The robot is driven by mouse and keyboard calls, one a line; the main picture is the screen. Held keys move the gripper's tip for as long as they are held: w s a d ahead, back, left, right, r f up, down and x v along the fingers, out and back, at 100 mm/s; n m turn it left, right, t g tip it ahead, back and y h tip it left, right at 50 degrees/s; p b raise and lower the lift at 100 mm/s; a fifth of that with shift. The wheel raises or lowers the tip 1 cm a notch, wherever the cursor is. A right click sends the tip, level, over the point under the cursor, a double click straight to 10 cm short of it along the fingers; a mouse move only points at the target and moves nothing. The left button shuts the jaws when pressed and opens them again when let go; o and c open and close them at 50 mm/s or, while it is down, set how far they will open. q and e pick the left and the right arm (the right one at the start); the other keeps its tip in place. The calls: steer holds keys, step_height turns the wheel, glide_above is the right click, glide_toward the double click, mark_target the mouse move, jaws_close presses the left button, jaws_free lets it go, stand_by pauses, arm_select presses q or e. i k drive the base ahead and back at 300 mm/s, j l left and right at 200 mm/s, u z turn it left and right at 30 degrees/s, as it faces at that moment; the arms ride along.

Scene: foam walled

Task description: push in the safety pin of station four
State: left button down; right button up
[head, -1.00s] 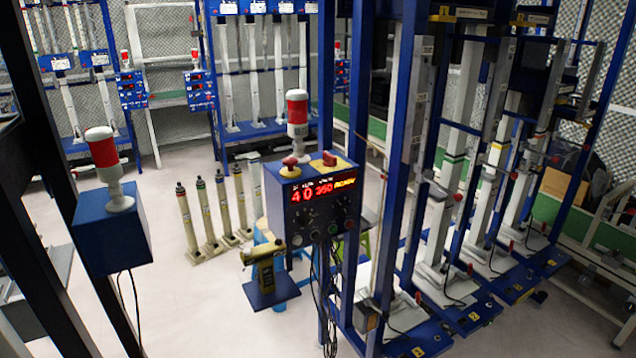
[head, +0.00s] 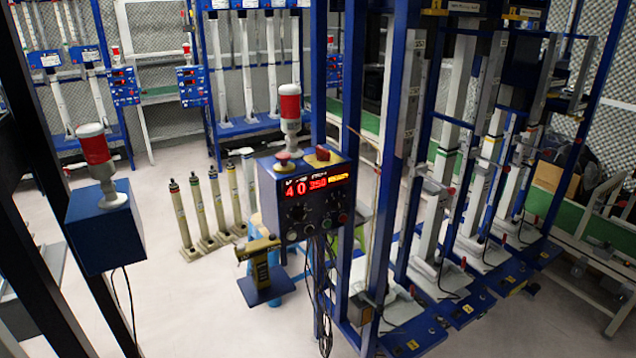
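A blue frame on the right holds a row of stations with tall pale columns. Their blue base plates carry small yellow labels: the nearest plate (head: 414,343), a second (head: 468,311), a third (head: 508,281) and the farthest (head: 543,254). The numbers are too small to read surely, so I cannot confirm which is station four. Small red parts show on the stations, including a red knob (head: 451,190) on a nearer one and a red spot (head: 463,262) lower down. I cannot tell which is a safety pin. Neither gripper is in view.
A blue control box (head: 305,206) with red digits and a red-white lamp (head: 290,106) stands before the frame. A gold and blue fixture (head: 265,278) stands below it. Another lamp box (head: 104,226) is at left. Several upright cylinders (head: 206,208) stand behind. Pale floor (head: 185,315) is clear.

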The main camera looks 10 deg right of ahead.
mark_target(578, 140)
steer(key=l+z, duration=0.1)
steer(key=z, duration=0.4)
steer(key=i+l+z, duration=0.4)
steer(key=l+z, duration=0.2)
steer(key=i+l+z, duration=0.3)
steer(key=i+l, duration=1.1)
steer(key=i+l+z, duration=0.1)
steer(key=i+l, duration=0.3)
steer(key=i, duration=0.25)
steer(key=i+l, duration=0.35)
steer(key=i, duration=0.15)
steer(key=i+l+z, duration=0.1)
steer(key=i+l, duration=0.25)
steer(key=i, duration=0.2)
